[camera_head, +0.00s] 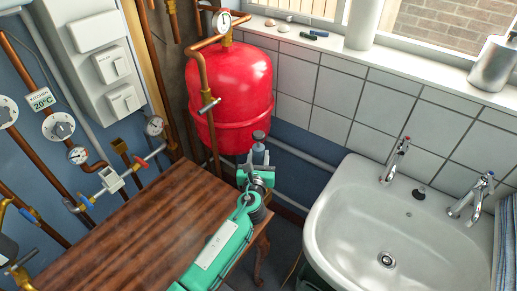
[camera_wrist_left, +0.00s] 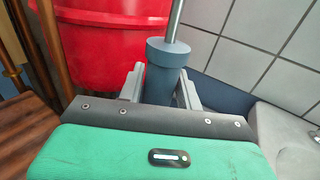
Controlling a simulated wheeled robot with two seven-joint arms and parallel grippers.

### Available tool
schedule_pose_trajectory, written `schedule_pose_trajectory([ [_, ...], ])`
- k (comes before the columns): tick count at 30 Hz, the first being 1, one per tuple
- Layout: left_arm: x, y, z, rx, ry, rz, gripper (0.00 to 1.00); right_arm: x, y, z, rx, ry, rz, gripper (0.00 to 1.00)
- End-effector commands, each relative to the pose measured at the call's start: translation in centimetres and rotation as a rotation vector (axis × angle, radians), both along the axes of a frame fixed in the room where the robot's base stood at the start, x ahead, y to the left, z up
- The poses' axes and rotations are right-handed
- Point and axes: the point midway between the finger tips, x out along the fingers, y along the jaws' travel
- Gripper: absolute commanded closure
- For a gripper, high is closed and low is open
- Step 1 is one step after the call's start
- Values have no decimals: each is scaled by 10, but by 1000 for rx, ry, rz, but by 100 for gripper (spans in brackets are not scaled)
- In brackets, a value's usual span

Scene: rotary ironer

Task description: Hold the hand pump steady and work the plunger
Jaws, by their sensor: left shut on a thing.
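The hand pump (camera_head: 259,154) stands upright at the far right corner of the wooden table, in front of the red tank. It has a blue-grey body and a dark knob (camera_head: 259,135) on top. In the left wrist view the grey pump body (camera_wrist_left: 167,54) is close up, with a bare metal plunger rod (camera_wrist_left: 175,20) rising from its collar. My left gripper (camera_head: 258,170) is shut on the pump body, with one finger on each side below the collar. The gripper hides the pump's lower part. My right gripper is in neither view.
The wooden table (camera_head: 150,225) has a clear top. The red tank (camera_head: 230,85) with its brass pipe stands close behind the pump. A white sink (camera_head: 345,215) is to the right. Pipes, valves and gauges line the blue wall at left.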

Motion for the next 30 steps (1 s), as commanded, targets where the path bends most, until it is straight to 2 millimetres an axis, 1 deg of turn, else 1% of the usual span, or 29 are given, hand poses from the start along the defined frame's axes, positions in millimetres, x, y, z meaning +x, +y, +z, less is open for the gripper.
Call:
schedule_pose_trajectory([
  [1, 0, 0, -8, 4, 0, -2, 95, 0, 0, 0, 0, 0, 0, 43],
  [3, 0, 0, -16, 2, 0, -5, 95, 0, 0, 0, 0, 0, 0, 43],
  [6, -1, 0, -22, 1, 0, -7, 95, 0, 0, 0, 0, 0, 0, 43],
  [17, -1, 0, -23, 1, -2, -8, 95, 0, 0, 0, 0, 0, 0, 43],
  [30, -1, 0, -45, 1, -1, -7, 95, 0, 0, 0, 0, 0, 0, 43],
])
